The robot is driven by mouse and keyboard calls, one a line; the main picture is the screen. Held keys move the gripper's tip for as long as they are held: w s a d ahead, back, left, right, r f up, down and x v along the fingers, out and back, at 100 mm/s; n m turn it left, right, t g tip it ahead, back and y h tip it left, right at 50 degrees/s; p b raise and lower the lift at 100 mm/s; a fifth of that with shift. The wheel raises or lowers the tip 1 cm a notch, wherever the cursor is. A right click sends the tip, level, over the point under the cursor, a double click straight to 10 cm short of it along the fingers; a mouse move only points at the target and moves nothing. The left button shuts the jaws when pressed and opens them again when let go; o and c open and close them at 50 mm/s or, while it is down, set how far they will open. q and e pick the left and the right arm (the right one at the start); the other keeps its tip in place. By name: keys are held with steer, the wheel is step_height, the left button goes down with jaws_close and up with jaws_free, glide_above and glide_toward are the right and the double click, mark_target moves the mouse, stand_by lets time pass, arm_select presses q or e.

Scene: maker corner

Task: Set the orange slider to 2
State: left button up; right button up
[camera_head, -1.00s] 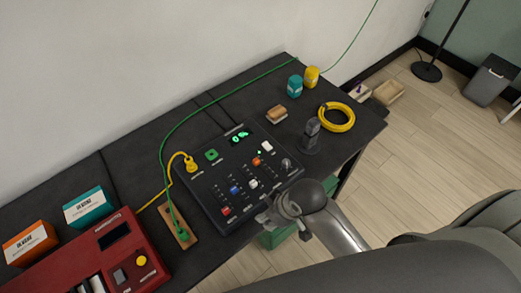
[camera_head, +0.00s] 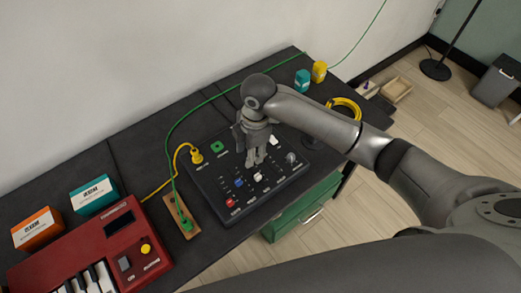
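The black control panel (camera_head: 221,196) lies on the dark table, with several sliders. Their caps include a red one (camera_head: 230,202), a blue one (camera_head: 239,183) and a white one (camera_head: 258,177). The orange slider cap is hidden behind my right gripper (camera_head: 255,161). That gripper points down over the middle of the panel, fingertips close to its face around where the orange cap was seen. Whether the fingers are open or touch the cap cannot be made out. The panel's green display is also hidden by the gripper. My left gripper is out of view.
A green plug (camera_head: 218,147) and a yellow plug (camera_head: 197,157) sit at the panel's left. A red keyboard (camera_head: 119,252), an orange box (camera_head: 37,229) and a teal box (camera_head: 93,195) are further left. A yellow cable coil (camera_head: 346,106) lies behind my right arm.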

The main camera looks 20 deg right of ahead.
steer(key=w+d+r+n+h, duration=0.1)
steer(key=w+d+r+n, duration=0.1)
steer(key=w+d+r, duration=0.15)
steer(key=f, duration=0.3)
steer(key=f+p, duration=0.1)
steer(key=f, duration=0.6)
steer(key=shift+s+d+f, duration=0.1)
steer(key=shift+d+f, duration=0.15)
steer(key=shift+f, duration=0.15)
steer(key=shift+c, duration=0.4)
jaws_close()
